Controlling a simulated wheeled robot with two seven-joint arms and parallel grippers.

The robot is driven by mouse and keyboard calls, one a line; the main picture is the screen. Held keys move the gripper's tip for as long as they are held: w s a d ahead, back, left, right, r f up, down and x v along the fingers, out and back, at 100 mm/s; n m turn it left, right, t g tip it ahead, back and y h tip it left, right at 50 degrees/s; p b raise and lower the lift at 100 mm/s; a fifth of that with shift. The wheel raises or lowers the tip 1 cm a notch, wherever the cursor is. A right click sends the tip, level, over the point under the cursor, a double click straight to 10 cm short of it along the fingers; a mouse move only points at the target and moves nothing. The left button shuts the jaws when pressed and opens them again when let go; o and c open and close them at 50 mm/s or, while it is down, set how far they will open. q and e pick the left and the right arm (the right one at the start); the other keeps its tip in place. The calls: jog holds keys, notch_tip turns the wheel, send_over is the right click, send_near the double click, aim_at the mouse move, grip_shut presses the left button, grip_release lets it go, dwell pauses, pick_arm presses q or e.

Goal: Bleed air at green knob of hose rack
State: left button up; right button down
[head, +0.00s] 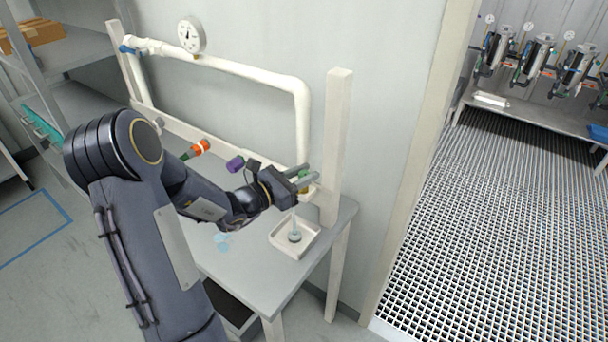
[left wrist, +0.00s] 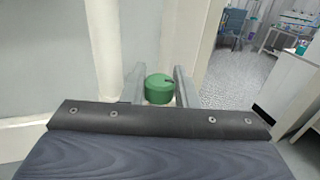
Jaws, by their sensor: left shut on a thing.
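The green knob (left wrist: 160,90) sits between the two fingers of my left gripper (left wrist: 160,86) in the left wrist view, with a dark mark on its top. In the head view my left gripper (head: 304,180) is at the lower right end of the hose rack (head: 300,110), beside its right post, and mostly hides the knob. The gripper is shut on the knob. A thin pale-blue stream or tube (head: 293,222) runs down below the gripper into a small white tray (head: 279,239). My right gripper is not in view.
The rack stands on a grey table (head: 262,290), with a round gauge (head: 191,35) and a blue valve handle (head: 127,49) above. Orange (head: 200,147) and purple (head: 236,164) fittings lie near my forearm. A pale-blue patch (head: 222,239) marks the tabletop. Grating floor lies right.

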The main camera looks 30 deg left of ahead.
aim_at(299, 177)
pick_arm(q)
jog(key=o, duration=1)
jog(key=shift+c, duration=0.2)
jog(key=b+v, duration=0.1)
jog(key=v, duration=0.5)
jog(key=shift+s+a+b, duration=0.2)
jog(key=shift+s+b, duration=0.15)
jog(key=shift+b, duration=0.05)
jog(key=shift+s+a, duration=0.2)
jog(key=shift+s, duration=0.3)
